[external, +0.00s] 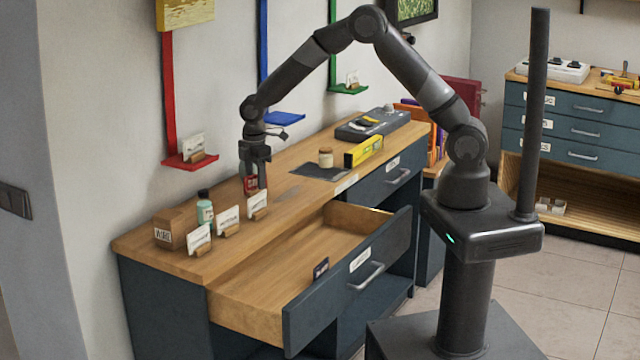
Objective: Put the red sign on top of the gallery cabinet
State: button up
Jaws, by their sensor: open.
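The red sign (250,184) is a small red card with pale marking, at the left half of the gallery cabinet's wooden top (180,262). It stands upright directly below my gripper (254,176), and the fingers partly cover it. My gripper points down with its jaws open around or just in front of the sign; I cannot tell which. The sign's lower edge is partly hidden behind a white card in a wooden holder (257,214). The dark blue cabinet has an upper drawer (350,268) pulled wide open.
White cards in wooden holders (228,222), a green bottle (205,208) and a wooden box (174,229) crowd the left end. A jar (326,158), dark mat (318,174) and yellow level (363,151) lie to the right. A small dark blue sign (321,268) is in the drawer.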

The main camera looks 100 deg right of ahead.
notch_tip(320, 180, up, 11)
jog(key=s+a+r+m+t, duration=0.1)
jog(key=s+a+r, duration=0.4)
jog(key=a+r, duration=0.3)
jog(key=s+a+r+m+t, duration=0.1)
jog(key=s+a+r+t, duration=0.1)
jog(key=s+a+r, duration=0.6)
jog(key=s+a+m+t, duration=0.1)
jog(key=s+a, duration=0.2)
jog(key=s, duration=0.6)
jog(key=s+a+m+t, duration=0.1)
jog(key=s+a, duration=0.3)
jog(key=s, duration=0.5)
jog(key=shift+a+f+m+t, duration=0.15)
jog(key=shift+f+m+t, duration=0.15)
jog(key=shift+f, duration=0.1)
jog(key=shift+c, duration=0.6)
